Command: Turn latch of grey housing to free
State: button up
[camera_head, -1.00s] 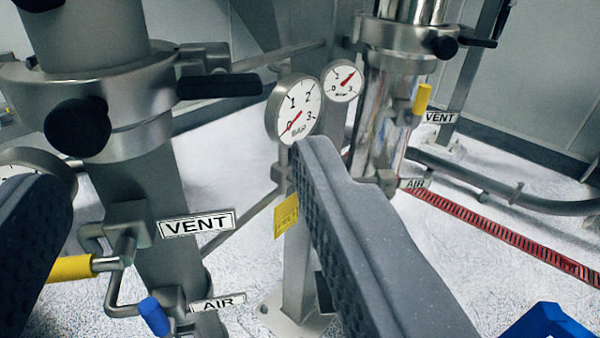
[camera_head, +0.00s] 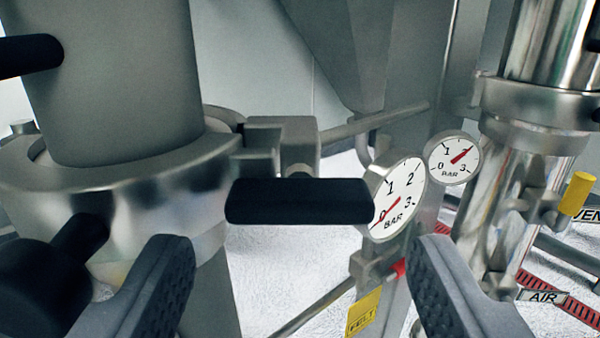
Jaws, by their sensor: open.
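The grey housing (camera_head: 112,75) stands upright at the left, a matte grey column with a metal collar (camera_head: 150,195) around it. Its latch (camera_head: 298,201) is a black bar handle that sticks out level to the right from a metal block (camera_head: 285,140) on the collar. My gripper (camera_head: 300,262) is open and empty. Its two grey fingers are spread wide at the bottom of the view. The latch handle lies above and between the fingertips in the picture, and neither finger visibly touches it.
A black knob (camera_head: 45,270) sits on the collar close to the left finger. Two pressure gauges (camera_head: 398,200) stand right of the latch, with a yellow tag (camera_head: 363,313) below. A shiny column (camera_head: 500,210) with a yellow valve handle (camera_head: 577,193) stands at the right.

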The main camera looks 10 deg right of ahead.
aim_at(300, 220)
jog(key=shift+x, duration=1.55)
jog(key=c, duration=0.7)
